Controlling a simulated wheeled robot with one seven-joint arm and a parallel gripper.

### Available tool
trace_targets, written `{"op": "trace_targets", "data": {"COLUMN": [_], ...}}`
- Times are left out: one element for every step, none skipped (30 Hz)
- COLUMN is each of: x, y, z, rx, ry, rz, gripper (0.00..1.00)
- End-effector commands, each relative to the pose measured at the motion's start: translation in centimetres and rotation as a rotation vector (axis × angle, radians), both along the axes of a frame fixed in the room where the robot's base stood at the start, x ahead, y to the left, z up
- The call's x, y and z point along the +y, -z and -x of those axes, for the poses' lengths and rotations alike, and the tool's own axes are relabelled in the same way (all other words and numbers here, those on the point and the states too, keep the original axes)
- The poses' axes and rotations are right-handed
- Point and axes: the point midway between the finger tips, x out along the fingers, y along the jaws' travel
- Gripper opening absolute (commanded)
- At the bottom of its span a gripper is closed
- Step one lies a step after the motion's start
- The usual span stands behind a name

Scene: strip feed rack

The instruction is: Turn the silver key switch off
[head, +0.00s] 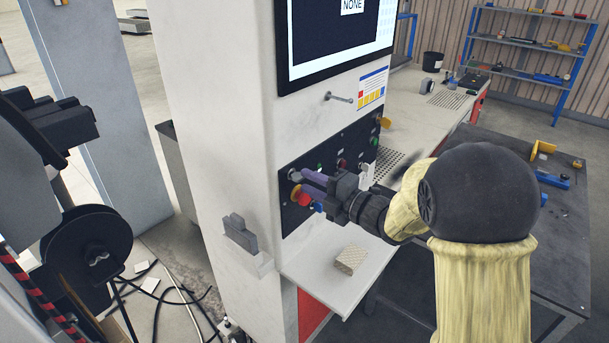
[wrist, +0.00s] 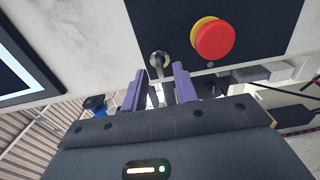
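The silver key switch (wrist: 160,60) is on the black panel (wrist: 140,18) in the wrist view, a round silver collar with a key standing out of it. My gripper (wrist: 159,76) has its two purple fingers open, one on each side of the key, with a visible gap on both sides. The fingers appear empty; whether the tips reach past the key's end is hard to tell. In the head view my gripper (head: 312,182) is at the left end of the panel, and the switch is small and partly hidden by the fingers.
A red emergency button (wrist: 215,39) on a yellow base sits close beside the switch. A screen (head: 330,35) and a metal peg (head: 338,98) are above. A small beige block (head: 350,260) lies on the shelf below.

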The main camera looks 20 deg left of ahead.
Motion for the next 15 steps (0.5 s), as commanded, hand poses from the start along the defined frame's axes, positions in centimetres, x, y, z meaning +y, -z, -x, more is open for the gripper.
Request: {"op": "trace_targets", "data": {"x": [0.8,1.1,1.4,1.7,1.9,2.0,2.1,2.2,2.2,2.2,2.2,2.2,2.1,2.1,2.1], "y": [-0.1,-0.1,-0.1,-0.1,-0.1,0.0,0.0,0.0,0.0,0.0,0.0,0.0,0.0,0.0,0.0], "z": [-0.3,-0.4,-0.6,-0.7,-0.8,-0.8,-0.9,-0.9,-0.9,-0.9,-0.9,-0.9,-0.9,-0.9,-0.9], "rx": [0.0,0.0,0.0,0.0,0.0,0.0,0.0,0.0,0.0,0.0,0.0,0.0,0.0,0.0,0.0], "ry": [-0.003,-0.003,-0.002,-0.001,-0.001,-0.001,-0.001,-0.001,0.0,0.0,0.0,0.0,0.0,0.0,0.0], "rz": [0.001,0.0,0.0,0.0,0.0,0.0,0.001,0.001,0.001,0.001,0.001,0.0,0.0,0.0,0.0], "gripper": [0.29,0.29,0.29,0.29,0.29,0.29,0.29,0.29,0.29,0.29,0.29,0.29,0.29,0.29,0.27]}}
